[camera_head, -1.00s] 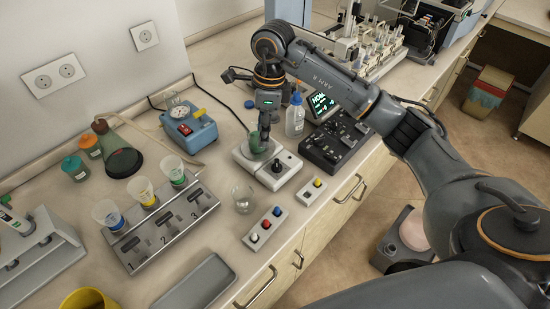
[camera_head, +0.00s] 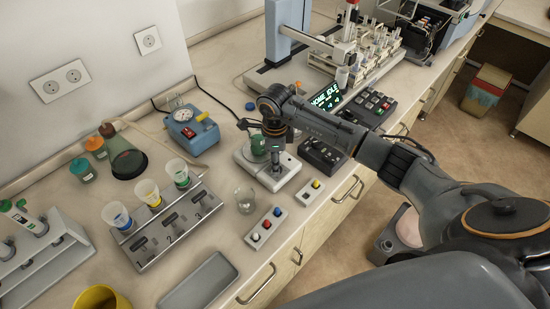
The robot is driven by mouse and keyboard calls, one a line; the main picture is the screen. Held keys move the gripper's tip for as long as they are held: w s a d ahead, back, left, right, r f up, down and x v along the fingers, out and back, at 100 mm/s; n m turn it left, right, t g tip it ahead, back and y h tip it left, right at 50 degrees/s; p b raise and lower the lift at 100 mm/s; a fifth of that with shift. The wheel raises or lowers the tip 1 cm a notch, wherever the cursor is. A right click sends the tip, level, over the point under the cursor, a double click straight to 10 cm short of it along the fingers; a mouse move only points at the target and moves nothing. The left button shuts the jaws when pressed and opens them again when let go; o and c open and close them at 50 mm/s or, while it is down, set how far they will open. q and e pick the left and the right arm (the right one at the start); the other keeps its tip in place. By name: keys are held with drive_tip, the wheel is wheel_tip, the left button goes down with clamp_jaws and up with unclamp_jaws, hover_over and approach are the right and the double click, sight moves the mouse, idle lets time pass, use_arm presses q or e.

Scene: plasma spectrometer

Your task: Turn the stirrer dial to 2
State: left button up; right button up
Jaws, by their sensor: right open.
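The stirrer (camera_head: 246,163) is a small white plate unit near the middle of the bench, close to the front edge. A green-tinted vessel (camera_head: 257,145) stands on its plate. The dark dial (camera_head: 277,172) on its front right part is mostly covered by my gripper, and its setting cannot be read. My right gripper (camera_head: 276,162) points straight down with its fingertips at the dial, beside the vessel. It is open; whether its fingers touch the dial cannot be told. My left gripper is not in view.
An empty glass beaker (camera_head: 245,200) and a box with coloured buttons (camera_head: 264,228) stand left of the stirrer. A small yellow-button box (camera_head: 311,191) and a black control panel (camera_head: 322,155) sit to its right. A blue device (camera_head: 190,130) stands behind.

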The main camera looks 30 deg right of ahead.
drive_tip(key=shift+f, duration=0.25)
clamp_jaws()
